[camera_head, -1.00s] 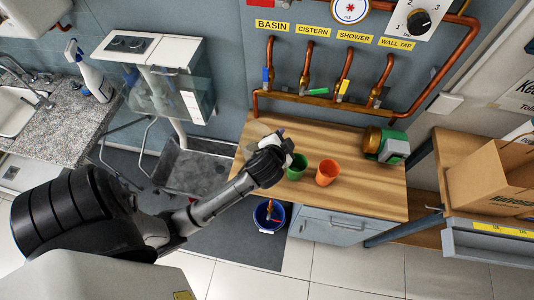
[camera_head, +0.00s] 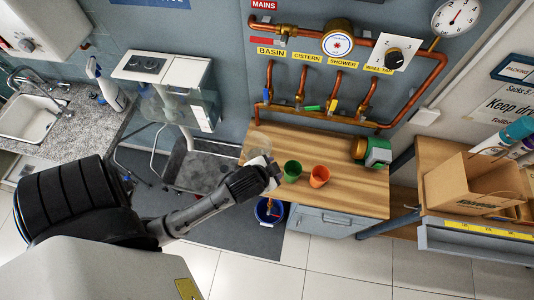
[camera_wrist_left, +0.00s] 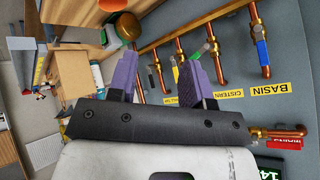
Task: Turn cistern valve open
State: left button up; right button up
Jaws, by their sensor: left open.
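The cistern valve has a green lever (camera_head: 312,107) on the copper pipe below the yellow CISTERN label (camera_head: 307,58). The lever lies crosswise to its upright pipe, pointing right. In the left wrist view the CISTERN label (camera_wrist_left: 224,94) is partly behind a finger, and the green lever (camera_wrist_left: 203,48) shows beyond the fingertips. My left gripper (camera_head: 273,168) is over the wooden bench, below and in front of the valves, clear of them. In the left wrist view its purple fingers (camera_wrist_left: 160,75) are apart with nothing between them. My right gripper is not in view.
The basin valve's blue lever (camera_head: 266,95) is left of the cistern valve, and the shower valve's yellow lever (camera_head: 333,105) is right.

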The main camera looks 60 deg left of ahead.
pick_arm(q)
jog(key=shift+a+p+v, duration=0.25)
jog(key=shift+p+v, duration=0.7)
jog(key=shift+v, duration=0.1)
jog(key=shift+s, duration=0.15)
jog(key=shift+f, duration=0.15)
jog(key=m+t+y+b, duration=0.6)
jog(key=t+b, duration=0.4)
jog(key=b, duration=1)
send_near(312, 109)
jog(key=shift+m+h, duration=0.3)
jog(key=shift+h, duration=0.2)
jog(key=x, duration=1)
jog(key=shift+a, duration=0.25)
grip_shut()
